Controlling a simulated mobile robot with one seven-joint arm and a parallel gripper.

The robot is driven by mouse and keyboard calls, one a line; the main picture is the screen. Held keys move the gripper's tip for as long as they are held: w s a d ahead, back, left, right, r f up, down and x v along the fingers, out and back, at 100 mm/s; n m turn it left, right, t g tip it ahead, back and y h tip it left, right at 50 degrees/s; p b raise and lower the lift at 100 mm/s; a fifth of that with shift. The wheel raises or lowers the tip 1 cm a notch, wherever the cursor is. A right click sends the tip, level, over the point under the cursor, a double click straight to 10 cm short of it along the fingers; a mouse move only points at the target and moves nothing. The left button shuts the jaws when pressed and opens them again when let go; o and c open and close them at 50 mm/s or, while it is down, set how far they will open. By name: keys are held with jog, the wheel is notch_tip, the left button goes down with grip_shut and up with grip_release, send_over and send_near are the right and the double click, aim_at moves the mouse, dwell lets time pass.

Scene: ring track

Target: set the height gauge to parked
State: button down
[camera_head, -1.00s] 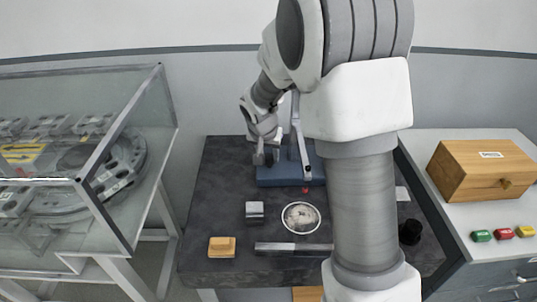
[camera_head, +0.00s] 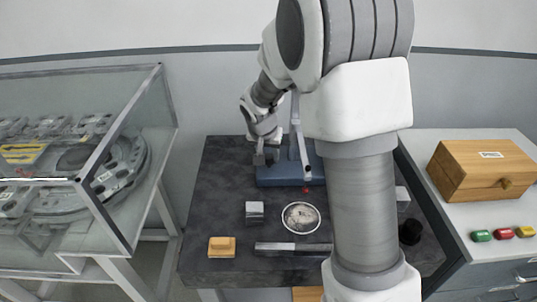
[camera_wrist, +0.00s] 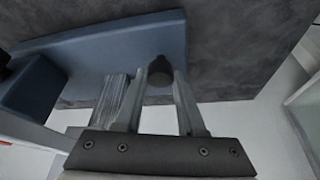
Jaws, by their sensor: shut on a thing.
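The height gauge has a blue base (camera_head: 275,177) and a grey upright (camera_head: 302,150) at the back of the dark table in the head view. Its blue base (camera_wrist: 110,50) also fills the upper left of the wrist view. My gripper (camera_head: 265,158) is low at the gauge's left side. In the wrist view the fingers of my gripper (camera_wrist: 164,85) are closed around a dark round knob (camera_wrist: 160,71). A brushed metal bar (camera_wrist: 117,98) lies beside the left finger. My arm hides the right side of the gauge, and its setting cannot be read.
A glass case (camera_head: 150,100) stands left.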

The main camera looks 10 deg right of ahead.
jog(key=s+d, duration=0.1)
jog(key=d, duration=0.3)
jog(key=s+d+p, duration=0.1)
jog(key=d, duration=0.4)
jog(key=s+d, duration=0.1)
jog(key=d, duration=0.4)
jog(key=shift+d+p, duration=0.2)
jog(key=shift+p, duration=0.2)
jog(key=c, duration=0.5)
grip_release()
jog(key=shift+d, duration=0.1)
jog(key=shift+a, duration=0.2)
jog(key=shift+r, duration=0.3)
jog(key=p+v, duration=0.1)
jog(key=v, duration=1.5)
jog(key=shift+r+p, duration=0.35)
jog(key=shift+r, duration=0.05)
